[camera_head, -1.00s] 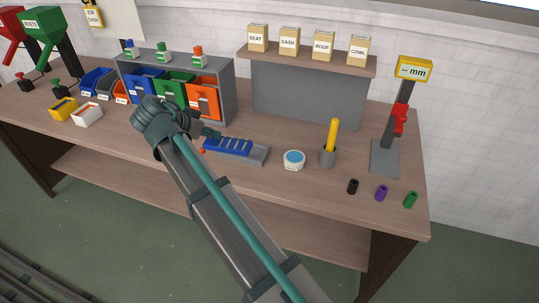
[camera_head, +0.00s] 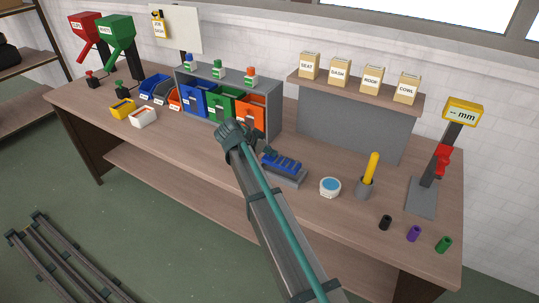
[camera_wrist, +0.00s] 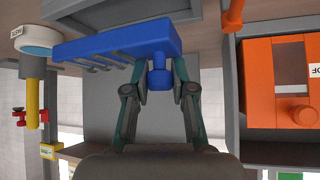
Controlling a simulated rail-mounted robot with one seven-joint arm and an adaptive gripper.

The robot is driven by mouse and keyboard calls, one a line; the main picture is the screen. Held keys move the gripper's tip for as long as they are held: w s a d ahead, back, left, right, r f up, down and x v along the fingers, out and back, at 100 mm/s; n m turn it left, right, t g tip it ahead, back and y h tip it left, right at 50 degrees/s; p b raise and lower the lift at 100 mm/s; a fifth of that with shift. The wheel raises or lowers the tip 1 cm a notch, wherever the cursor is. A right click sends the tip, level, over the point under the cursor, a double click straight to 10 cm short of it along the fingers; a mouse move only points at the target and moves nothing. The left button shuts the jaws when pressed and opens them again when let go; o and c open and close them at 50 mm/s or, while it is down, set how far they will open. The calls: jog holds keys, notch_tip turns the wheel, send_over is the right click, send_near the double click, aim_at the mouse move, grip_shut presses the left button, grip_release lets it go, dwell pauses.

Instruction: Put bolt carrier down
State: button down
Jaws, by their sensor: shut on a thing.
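My gripper (camera_wrist: 159,86) is shut on the blue knob at the end of the bolt carrier (camera_wrist: 115,45) in the wrist view. The grey tray (camera_wrist: 120,12) shows beyond the carrier there. In the head view my gripper (camera_head: 268,152) is partly hidden behind my arm.
A white round tub (camera_head: 330,187) and a grey cup with a yellow stick (camera_head: 366,188) stand right of the tray. Blue, green and orange bins (camera_head: 250,118) stand in a grey rack at the left. Several small cylinders (camera_head: 414,233) stand at the bench's front right.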

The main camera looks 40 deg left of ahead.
aim_at(265, 156)
jog(key=shift+w+a+f+p, duration=0.3)
jog(key=shift+w+f+p, duration=0.25)
jog(key=shift+f, duration=0.35)
jog(key=shift+f+p, duration=0.5)
jog(key=shift+f, duration=0.85)
jog(key=shift+f, duration=0.15)
jog(key=c, duration=1)
grip_release()
jog(key=shift+r, duration=0.25)
jog(key=shift+s+r, duration=0.15)
jog(key=shift+s, duration=0.2)
jog(key=b+v, duration=0.3)
jog(key=v, duration=0.8)
jog(key=shift+r, duration=0.1)
